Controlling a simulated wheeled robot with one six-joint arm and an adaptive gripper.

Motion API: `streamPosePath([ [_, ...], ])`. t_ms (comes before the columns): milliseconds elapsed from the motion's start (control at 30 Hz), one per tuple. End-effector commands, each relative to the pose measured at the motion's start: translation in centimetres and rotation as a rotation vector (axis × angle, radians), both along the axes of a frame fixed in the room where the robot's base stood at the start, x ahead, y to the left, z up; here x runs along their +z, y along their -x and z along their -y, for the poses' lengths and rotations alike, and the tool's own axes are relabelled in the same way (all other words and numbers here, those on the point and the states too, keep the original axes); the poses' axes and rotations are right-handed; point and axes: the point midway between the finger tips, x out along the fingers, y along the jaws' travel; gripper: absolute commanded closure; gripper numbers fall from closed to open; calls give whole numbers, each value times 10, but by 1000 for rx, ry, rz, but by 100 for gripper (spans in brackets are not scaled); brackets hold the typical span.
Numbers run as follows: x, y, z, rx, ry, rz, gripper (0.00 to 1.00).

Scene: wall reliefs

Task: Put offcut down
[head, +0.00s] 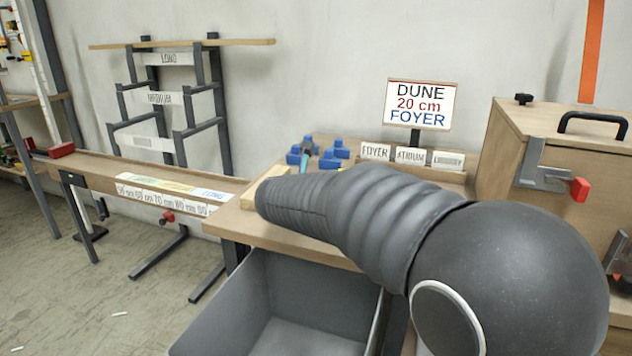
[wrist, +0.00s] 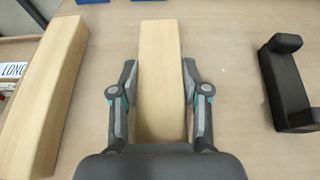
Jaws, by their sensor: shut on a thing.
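A pale wooden offcut (wrist: 160,42) lies lengthwise between the fingers of my gripper (wrist: 160,70) in the wrist view. The gripper is shut on it, with one finger against each long side. The bench top (wrist: 230,60) shows below and around it; I cannot tell whether the offcut touches the bench. In the head view my arm hides the held offcut and most of the gripper.
Another wooden piece (wrist: 45,85) lies to the left of the gripper, and a black bracket-like part (wrist: 288,85) to the right. Blue blocks (head: 334,152) stand behind my arm. A grey bin (head: 275,305) is below the bench front. A wooden box (head: 560,140) stands at right.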

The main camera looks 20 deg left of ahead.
Motion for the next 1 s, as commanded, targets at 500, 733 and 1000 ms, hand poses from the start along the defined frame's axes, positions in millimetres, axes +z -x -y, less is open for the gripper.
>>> streamPosePath([
  [500,-5,0,0,1,-1,0,46],
  [733,-4,0,0,0,-1,0,29],
  [1000,-3,4,0,1,-2,1,29],
])
